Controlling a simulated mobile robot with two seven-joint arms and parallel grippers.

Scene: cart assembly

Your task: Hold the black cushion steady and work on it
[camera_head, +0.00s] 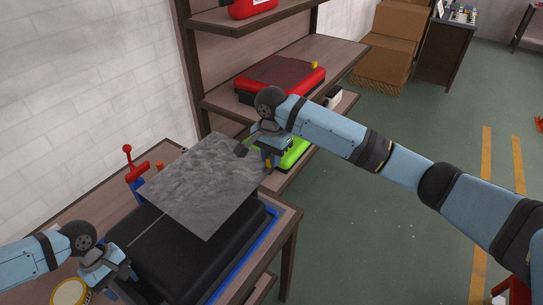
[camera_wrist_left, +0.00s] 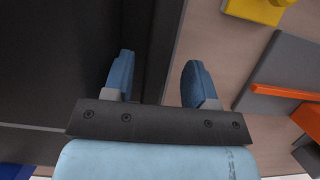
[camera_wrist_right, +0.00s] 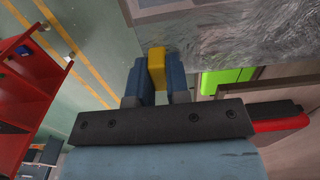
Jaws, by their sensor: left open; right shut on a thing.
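The black cushion (camera_head: 165,255) lies on the table, its upper part covered by a grey mottled sheet (camera_head: 205,180) in the head view. My right gripper (camera_head: 268,160) is at the sheet's right corner. In the right wrist view it is shut on a small yellow piece (camera_wrist_right: 157,68) at the sheet's edge; whether the piece is fixed to the sheet I cannot tell. My left gripper (camera_head: 122,281) is open at the cushion's near left side. In the left wrist view the cushion (camera_wrist_left: 50,60) fills the left, and the open fingers (camera_wrist_left: 157,78) are over its edge.
A blue edge (camera_head: 245,258) shows beside the cushion on the table (camera_head: 285,225). A red-handled clamp (camera_head: 135,165) stands behind the sheet. A yellow roll (camera_head: 70,292) is near my left gripper. Shelves with a red case (camera_head: 310,85) and a green thing (camera_head: 296,153) stand behind.

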